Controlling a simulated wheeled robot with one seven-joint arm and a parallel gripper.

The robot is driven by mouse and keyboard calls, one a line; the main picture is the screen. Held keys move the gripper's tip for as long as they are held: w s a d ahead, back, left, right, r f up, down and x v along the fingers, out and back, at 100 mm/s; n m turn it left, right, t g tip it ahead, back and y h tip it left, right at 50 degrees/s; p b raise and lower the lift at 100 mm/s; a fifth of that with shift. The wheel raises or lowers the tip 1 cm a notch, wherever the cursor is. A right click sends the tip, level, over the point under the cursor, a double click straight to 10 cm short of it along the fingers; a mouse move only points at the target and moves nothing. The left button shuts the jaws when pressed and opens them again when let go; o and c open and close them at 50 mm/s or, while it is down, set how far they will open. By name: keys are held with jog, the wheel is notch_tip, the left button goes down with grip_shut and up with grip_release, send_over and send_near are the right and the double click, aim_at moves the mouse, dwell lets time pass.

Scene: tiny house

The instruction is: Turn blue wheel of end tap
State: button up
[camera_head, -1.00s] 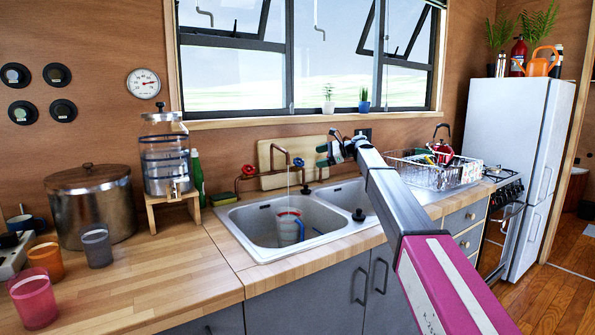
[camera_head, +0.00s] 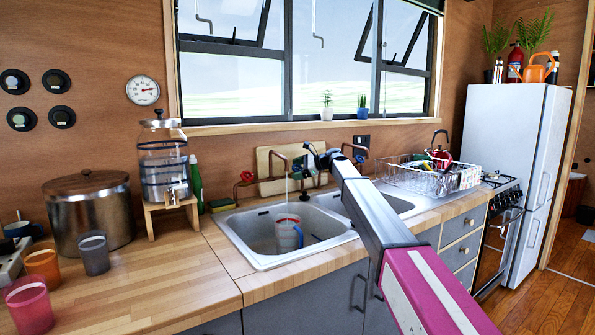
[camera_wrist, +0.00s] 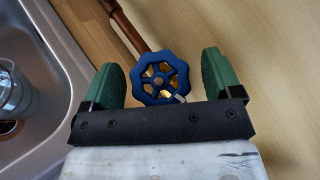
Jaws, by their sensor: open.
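The blue wheel (camera_wrist: 160,78) is a scalloped handwheel with a brass centre on a copper pipe (camera_wrist: 128,28). In the wrist view it sits between the two green fingertips of my gripper (camera_wrist: 160,82), with a gap on each side. My gripper is open and holds nothing. In the head view my gripper (camera_head: 318,160) is over the back of the sink by the tap, and the arm hides much of the tap's right part. The red wheel (camera_head: 247,176) is in view on the left end of the tap pipe. Water runs from the tap spout (camera_head: 281,156).
The sink (camera_head: 250,225) holds a jug (camera_head: 287,232) under the stream. A wooden board (camera_head: 266,160) leans on the wall behind the tap. A dish rack (camera_head: 425,178) stands right of my arm. A drink dispenser (camera_head: 162,165) and a pot (camera_head: 90,208) stand left.

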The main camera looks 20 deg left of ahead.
jog(key=c, duration=0.9)
jog(key=shift+s+m+t, duration=0.15)
jog(key=shift+m+t, duration=0.35)
jog(key=shift+m, duration=0.2)
jog(key=shift+m+t+y, duration=0.5)
jog(key=shift+m+t, duration=0.4)
jog(key=shift+m, duration=0.4)
jog(key=o, duration=0.9)
jog(key=v, duration=1)
jog(key=shift+d, duration=0.4)
